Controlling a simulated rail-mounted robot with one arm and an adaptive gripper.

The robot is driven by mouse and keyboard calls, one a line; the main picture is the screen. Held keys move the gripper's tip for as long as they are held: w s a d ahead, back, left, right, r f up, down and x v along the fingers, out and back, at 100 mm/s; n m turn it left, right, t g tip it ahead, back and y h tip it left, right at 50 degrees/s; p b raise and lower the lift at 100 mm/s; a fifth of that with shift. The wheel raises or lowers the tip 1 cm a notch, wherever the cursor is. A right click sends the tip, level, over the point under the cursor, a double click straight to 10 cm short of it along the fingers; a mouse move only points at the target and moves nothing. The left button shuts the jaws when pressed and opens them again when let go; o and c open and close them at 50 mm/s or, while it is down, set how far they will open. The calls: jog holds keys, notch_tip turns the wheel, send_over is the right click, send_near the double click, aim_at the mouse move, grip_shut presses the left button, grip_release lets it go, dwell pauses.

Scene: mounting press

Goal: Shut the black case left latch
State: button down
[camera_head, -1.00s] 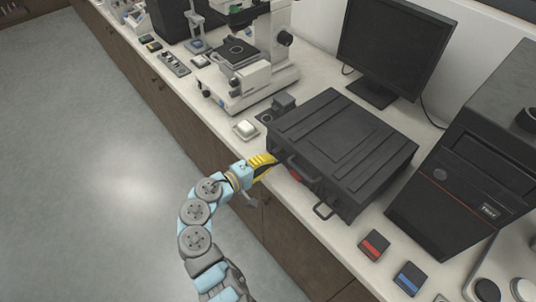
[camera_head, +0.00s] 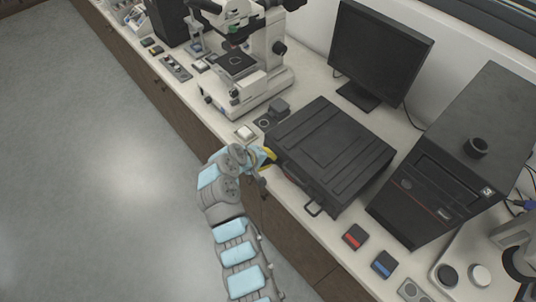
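The black case (camera_head: 330,150) lies closed on the bench, its front edge facing my arm. My gripper (camera_head: 269,154) has yellow fingers and is at the left end of that front edge, touching it or very close. The left latch is hidden behind my gripper and wrist, so I cannot tell its position. The small size and the arm hide whether the fingers are open or shut.
A white microscope (camera_head: 245,75) and a small pale dish (camera_head: 245,132) stand left of the case. A monitor (camera_head: 378,50) is behind it. A black press (camera_head: 445,160) stands to the right, with a red-marked box (camera_head: 355,237) and a blue-marked box (camera_head: 384,264) in front.

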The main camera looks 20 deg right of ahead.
jog(key=shift+w+d+r+g+y+p, duration=0.1)
jog(key=shift+d+r+g+y+p, duration=0.3)
jog(key=shift+y+p, duration=0.4)
jog(key=shift+p, duration=0.4)
jog(key=shift+f+y, duration=0.15)
jog(key=shift+y, duration=0.15)
jog(key=c, duration=1.4)
grip_release()
jog(key=shift+c, duration=0.2)
jog(key=shift+a+r, duration=0.35)
jog(key=shift+r, duration=0.3)
jog(key=v, duration=1)
jog(key=shift+a+r, duration=0.2)
